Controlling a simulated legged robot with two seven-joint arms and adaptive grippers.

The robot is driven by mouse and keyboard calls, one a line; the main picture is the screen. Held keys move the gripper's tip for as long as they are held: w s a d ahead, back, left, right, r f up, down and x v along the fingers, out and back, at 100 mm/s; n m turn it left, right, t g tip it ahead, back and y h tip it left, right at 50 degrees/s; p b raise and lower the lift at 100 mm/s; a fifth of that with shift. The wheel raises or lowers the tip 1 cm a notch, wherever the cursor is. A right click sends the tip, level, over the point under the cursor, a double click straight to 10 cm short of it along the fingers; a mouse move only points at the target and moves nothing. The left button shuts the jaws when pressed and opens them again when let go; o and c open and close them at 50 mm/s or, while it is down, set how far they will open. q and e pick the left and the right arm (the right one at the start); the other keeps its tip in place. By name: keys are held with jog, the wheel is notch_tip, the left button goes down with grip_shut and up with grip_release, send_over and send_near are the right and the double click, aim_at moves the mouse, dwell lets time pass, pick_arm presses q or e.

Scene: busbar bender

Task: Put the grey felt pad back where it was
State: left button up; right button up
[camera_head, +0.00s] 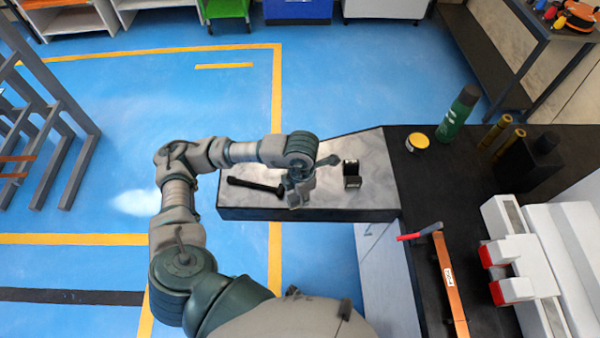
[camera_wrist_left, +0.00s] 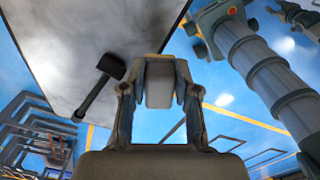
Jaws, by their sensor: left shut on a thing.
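The grey felt pad (camera_wrist_left: 160,86) is a small pale grey block between the two fingers of my left gripper (camera_wrist_left: 162,72) in the wrist view. The gripper is shut on it. In the head view, my left gripper (camera_head: 300,192) is over the pale grey top of the side table (camera_head: 372,152), near its front edge. The pad's grey end (camera_head: 295,201) shows just below the gripper; whether it touches the tabletop I cannot tell. My right gripper is in neither view.
A black mallet (camera_head: 255,186) lies left of the gripper; it also shows in the wrist view (camera_wrist_left: 98,84). A small black block (camera_head: 352,174) stands right of it. The dark bench (camera_head: 440,190) beyond holds a yellow tin (camera_head: 418,141), a green bottle (camera_head: 458,114) and a red-handled tool (camera_head: 421,231).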

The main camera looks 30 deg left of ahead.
pick_arm(q)
jog(key=w+a, duration=0.1)
jog(key=w, duration=0.1)
jog(key=w+a, duration=0.1)
jog(key=w, duration=0.2)
jog(key=w+a+p, duration=0.1)
jog(key=w, duration=0.1)
jog(key=shift+w+a+f, duration=0.2)
jog(key=shift+a+f, duration=0.1)
jog(key=shift+w+a, duration=0.25)
jog(key=shift+w+a+f, duration=0.1)
jog(key=shift+a+f, duration=0.05)
jog(key=shift+f, duration=0.15)
notch_tip(320, 180, down, 3)
jog(key=shift+a+f+p, duration=0.1)
jog(key=shift+p, duration=0.5)
jog(key=o, duration=1)
jog(key=shift+f, duration=0.1)
